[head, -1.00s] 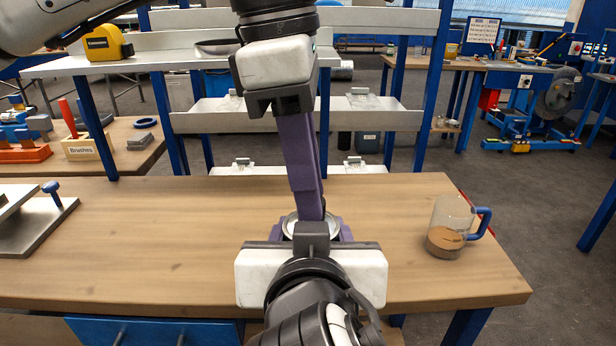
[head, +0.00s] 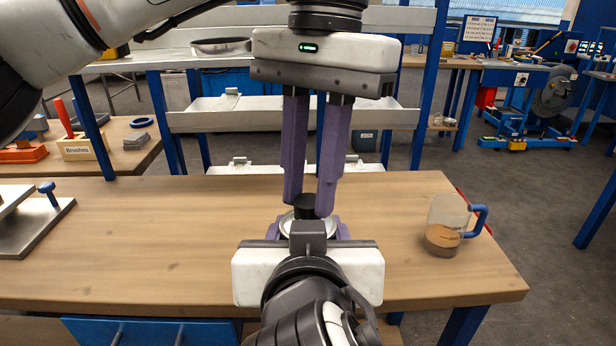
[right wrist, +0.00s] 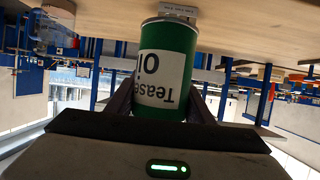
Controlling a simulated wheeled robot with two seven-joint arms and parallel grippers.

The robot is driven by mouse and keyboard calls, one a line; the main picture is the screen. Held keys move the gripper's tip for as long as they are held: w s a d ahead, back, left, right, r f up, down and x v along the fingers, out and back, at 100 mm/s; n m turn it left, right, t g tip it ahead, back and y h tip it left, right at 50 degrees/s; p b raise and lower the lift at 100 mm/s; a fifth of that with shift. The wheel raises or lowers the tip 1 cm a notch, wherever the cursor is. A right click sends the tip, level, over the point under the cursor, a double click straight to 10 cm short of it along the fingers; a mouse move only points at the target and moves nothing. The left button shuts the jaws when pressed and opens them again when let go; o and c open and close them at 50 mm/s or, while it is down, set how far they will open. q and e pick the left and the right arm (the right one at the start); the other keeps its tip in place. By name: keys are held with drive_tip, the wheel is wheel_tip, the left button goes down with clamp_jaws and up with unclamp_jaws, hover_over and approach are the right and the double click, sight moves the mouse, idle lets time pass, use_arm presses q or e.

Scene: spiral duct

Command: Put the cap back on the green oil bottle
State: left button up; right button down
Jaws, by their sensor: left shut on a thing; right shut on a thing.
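My left gripper (head: 309,208) points straight down and is shut on the small black cap (head: 305,203). The cap is at the top of the oil bottle; I cannot tell whether it touches the neck. Only the silvery top of the oil bottle (head: 322,231) shows in the head view, partly hidden by my right wrist. The right wrist view shows the green bottle (right wrist: 191,38) upside down in the picture, with a white "Oil" label. My right gripper (right wrist: 163,103) is shut on its body, a finger on each side.
A glass mug (head: 448,222) with brown contents and a blue handle stands on the right of the wooden bench (head: 140,235). A metal plate with a blue knob (head: 47,187) is at the left. A brushes box (head: 82,149) is behind it. The bench between is clear.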

use_arm(q)
drive_tip(key=m, duration=0.6)
drive_tip(key=shift+t+y, duration=0.3)
drive_tip(key=shift+t, duration=0.1)
drive_tip(key=o, duration=1)
drive_tip(key=shift+c, duration=0.4)
